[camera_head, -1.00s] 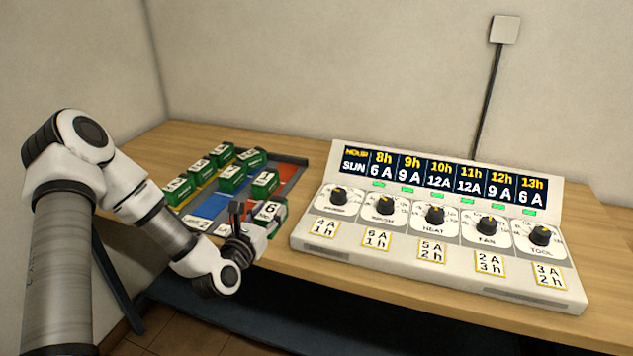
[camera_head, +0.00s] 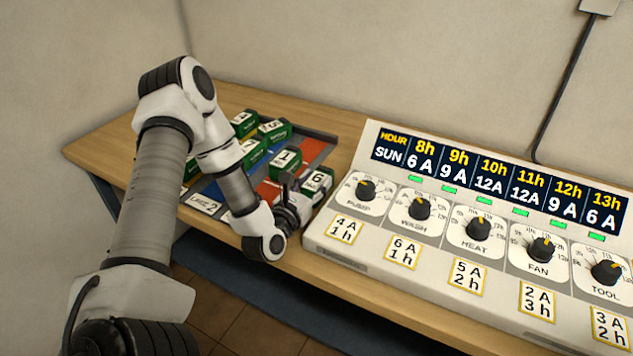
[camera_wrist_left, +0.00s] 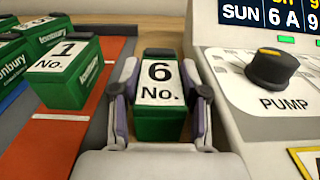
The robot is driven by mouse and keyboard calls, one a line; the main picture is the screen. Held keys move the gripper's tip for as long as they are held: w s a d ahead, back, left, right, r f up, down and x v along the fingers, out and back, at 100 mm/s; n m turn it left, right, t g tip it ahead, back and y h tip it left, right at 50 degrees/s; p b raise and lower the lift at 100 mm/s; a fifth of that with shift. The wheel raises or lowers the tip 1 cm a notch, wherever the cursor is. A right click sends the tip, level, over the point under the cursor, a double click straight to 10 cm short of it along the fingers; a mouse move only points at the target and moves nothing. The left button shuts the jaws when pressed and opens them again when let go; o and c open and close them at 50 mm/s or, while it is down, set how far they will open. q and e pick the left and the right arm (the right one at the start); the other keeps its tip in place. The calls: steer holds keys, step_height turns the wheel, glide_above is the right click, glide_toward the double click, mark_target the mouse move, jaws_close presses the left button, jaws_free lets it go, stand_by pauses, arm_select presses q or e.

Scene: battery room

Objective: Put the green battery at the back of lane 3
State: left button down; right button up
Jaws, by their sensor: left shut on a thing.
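The green battery marked No. 6 (camera_head: 316,180) is between the fingers of my left gripper (camera_head: 300,192), which is shut on it. The left wrist view shows the battery (camera_wrist_left: 158,95) upright, its white number label facing up, with one finger (camera_wrist_left: 160,108) on each side. It is in the strip between the lane tray and the control panel; whether it touches the table I cannot tell. The red lane (camera_wrist_left: 45,150) lies left of it and holds a green battery marked No. 1 (camera_wrist_left: 68,65) farther back. My right gripper is not in view.
The control panel (camera_head: 350,262) with dials stands close to the right of the held battery. Several other green batteries (camera_head: 275,131) stand in the lanes at left. A "LANE 2" label (camera_head: 203,204) shows at the tray's front. The front part of the red lane is bare.

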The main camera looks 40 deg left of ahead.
arm_select(q)
steer(key=shift+s+b, duration=0.2)
steer(key=shift+b, duration=0.15)
steer(key=c, duration=0.6)
jaws_free()
